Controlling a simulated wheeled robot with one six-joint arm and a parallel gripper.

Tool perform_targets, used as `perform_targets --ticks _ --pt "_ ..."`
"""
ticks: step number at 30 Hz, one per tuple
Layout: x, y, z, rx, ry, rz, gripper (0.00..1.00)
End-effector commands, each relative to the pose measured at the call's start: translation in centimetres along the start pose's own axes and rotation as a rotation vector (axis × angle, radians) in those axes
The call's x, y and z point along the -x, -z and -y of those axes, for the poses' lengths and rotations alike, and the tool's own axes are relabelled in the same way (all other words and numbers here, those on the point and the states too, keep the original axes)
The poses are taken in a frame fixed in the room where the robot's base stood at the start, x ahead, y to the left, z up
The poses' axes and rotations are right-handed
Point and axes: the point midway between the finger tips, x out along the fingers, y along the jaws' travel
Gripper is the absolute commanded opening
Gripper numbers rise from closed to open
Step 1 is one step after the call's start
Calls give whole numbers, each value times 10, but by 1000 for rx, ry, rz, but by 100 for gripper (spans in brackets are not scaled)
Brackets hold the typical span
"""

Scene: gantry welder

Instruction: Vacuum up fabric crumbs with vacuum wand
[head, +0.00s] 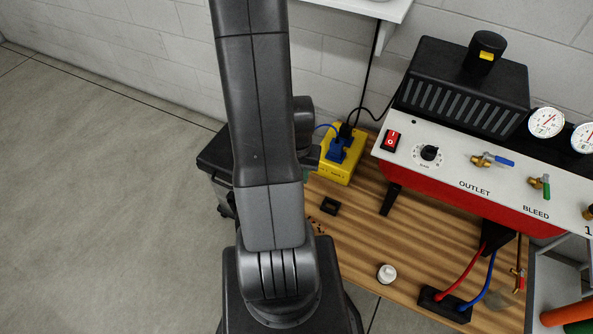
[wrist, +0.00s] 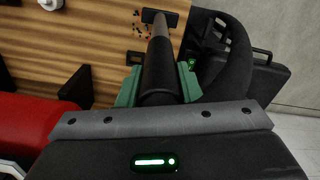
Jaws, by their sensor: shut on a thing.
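My gripper (wrist: 158,88) has green fingers shut around the dark tube of the vacuum wand (wrist: 160,58). The wand runs away from the gripper to a flat dark nozzle (wrist: 159,17) at the top of the wrist view, over the wooden bench top. Small dark fabric crumbs (wrist: 140,25) lie on the wood just left of the nozzle. A few crumbs (head: 317,226) show in the head view beside my arm. My arm hides the nozzle and most of the gripper there. I cannot tell whether the nozzle touches the wood.
A red and white machine (head: 455,180) stands on the bench at the right. A small black block (head: 330,206) and a white cap (head: 387,273) lie near the crumbs. A yellow socket box (head: 342,163) is behind. A black case (head: 214,155) stands left of the bench.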

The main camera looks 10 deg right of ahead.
Motion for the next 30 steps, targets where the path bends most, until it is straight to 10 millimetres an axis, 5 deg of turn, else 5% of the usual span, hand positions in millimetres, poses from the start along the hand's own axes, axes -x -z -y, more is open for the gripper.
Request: perform_targets --ticks 15,30 --pt "-39 0 0 0 0 1 0" --pt "-34 34 -9 -1 0 0 0"
